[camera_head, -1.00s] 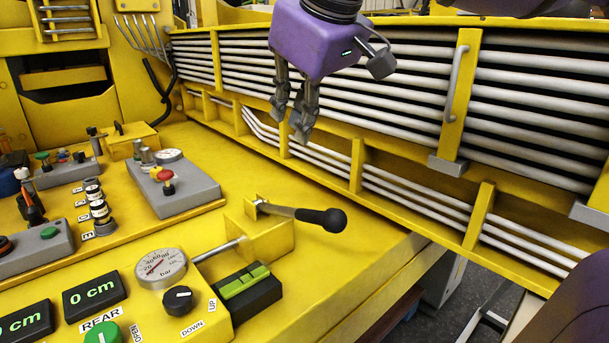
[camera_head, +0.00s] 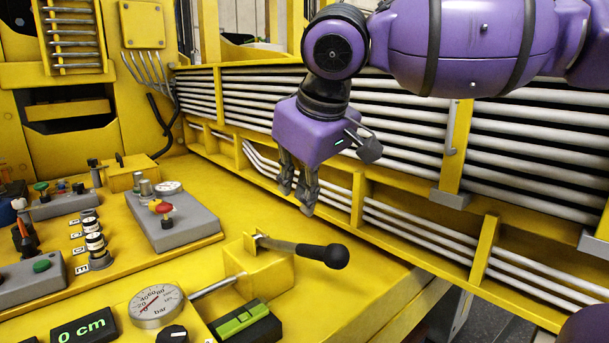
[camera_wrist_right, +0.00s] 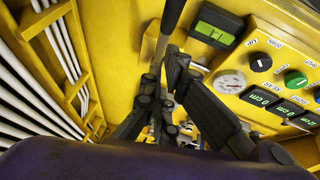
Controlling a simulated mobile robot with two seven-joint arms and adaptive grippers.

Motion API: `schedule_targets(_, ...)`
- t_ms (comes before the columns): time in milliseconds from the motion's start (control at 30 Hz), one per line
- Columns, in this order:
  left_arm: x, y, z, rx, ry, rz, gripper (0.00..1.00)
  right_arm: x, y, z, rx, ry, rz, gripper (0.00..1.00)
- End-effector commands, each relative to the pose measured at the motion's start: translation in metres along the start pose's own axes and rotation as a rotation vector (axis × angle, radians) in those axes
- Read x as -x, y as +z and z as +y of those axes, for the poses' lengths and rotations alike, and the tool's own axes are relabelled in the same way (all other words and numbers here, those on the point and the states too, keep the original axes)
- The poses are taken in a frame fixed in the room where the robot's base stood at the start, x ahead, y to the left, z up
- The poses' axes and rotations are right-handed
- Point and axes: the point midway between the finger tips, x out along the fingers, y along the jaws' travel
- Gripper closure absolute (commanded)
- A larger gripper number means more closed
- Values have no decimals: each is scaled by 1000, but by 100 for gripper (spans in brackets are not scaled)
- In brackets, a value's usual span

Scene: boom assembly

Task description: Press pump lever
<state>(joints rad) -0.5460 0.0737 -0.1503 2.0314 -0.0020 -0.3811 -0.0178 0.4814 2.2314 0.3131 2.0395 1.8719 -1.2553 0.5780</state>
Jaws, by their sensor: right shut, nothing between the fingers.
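The pump lever (camera_head: 305,250) is a grey rod with a black knob, fixed to a yellow block (camera_head: 262,272) on the yellow deck. It points to the right in the head view. My right gripper (camera_head: 297,200) is purple with dark fingers; it points down, shut and empty, above and behind the lever, apart from it in the head view. In the right wrist view the gripper fingers (camera_wrist_right: 160,105) are close together, and the lever (camera_wrist_right: 170,25) runs in from the top edge behind them. My left gripper is not in view.
A pressure gauge (camera_head: 157,306) and a green-and-black switch (camera_head: 245,322) lie in front of the lever block. Grey control boxes (camera_head: 172,217) stand to the left. A wall of white pipes (camera_head: 400,130) in a yellow frame runs close behind my right gripper.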

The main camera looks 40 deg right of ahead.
Motion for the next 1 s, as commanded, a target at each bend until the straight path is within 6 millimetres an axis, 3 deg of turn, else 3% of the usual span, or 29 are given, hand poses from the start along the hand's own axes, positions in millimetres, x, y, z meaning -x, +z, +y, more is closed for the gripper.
schedule_targets(33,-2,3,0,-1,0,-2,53,-14,2,0,0,0,-6,100)
schedule_targets(133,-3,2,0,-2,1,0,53,-32,3,0,1,-1,-6,100)
schedule_targets(400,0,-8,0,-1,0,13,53,-50,25,0,0,-2,1,100)
schedule_targets(833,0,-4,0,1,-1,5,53,-53,28,0,0,0,2,100)
schedule_targets(1000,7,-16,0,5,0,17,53,-54,31,13,-12,2,17,100)
